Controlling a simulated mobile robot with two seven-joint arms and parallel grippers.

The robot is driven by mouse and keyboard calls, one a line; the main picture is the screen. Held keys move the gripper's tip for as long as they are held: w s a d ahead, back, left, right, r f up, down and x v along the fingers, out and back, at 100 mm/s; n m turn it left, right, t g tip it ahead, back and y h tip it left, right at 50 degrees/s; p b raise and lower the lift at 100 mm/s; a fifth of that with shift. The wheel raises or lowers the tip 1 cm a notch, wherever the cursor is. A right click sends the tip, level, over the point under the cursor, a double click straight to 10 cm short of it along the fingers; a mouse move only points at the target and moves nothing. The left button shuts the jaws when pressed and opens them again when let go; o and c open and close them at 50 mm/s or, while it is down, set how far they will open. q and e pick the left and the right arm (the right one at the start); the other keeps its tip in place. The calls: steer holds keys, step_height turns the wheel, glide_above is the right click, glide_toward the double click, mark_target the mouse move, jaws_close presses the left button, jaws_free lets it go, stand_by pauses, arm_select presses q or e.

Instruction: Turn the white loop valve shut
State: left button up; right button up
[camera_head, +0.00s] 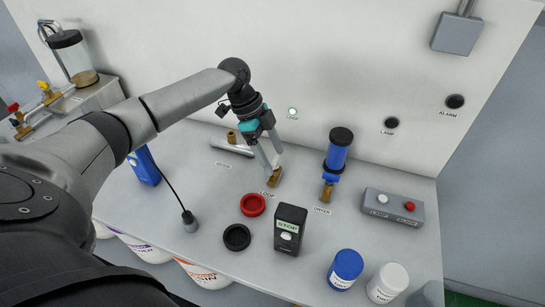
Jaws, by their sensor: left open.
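The loop valve's brass body (275,181) stands on the grey bench just behind the "LOOP" label. I cannot make out a white handle on it; the fingers cover its upper part. My left gripper (272,168) reaches down from above with its fingers open and its tips right at the valve. I cannot tell whether the fingers touch it. My right gripper is not in view.
A blue dryer cylinder (339,150) stands to the right of the valve. In front are a red ring (253,205), a black ring (237,237) and a black STOP box (290,229). A grey button box (393,207) sits further right. A metal pipe (232,146) lies behind left.

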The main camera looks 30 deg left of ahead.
arm_select(q)
steer(key=shift+d+f, duration=0.1)
steer(key=shift+f, duration=0.15)
jaws_close()
stand_by(0.6)
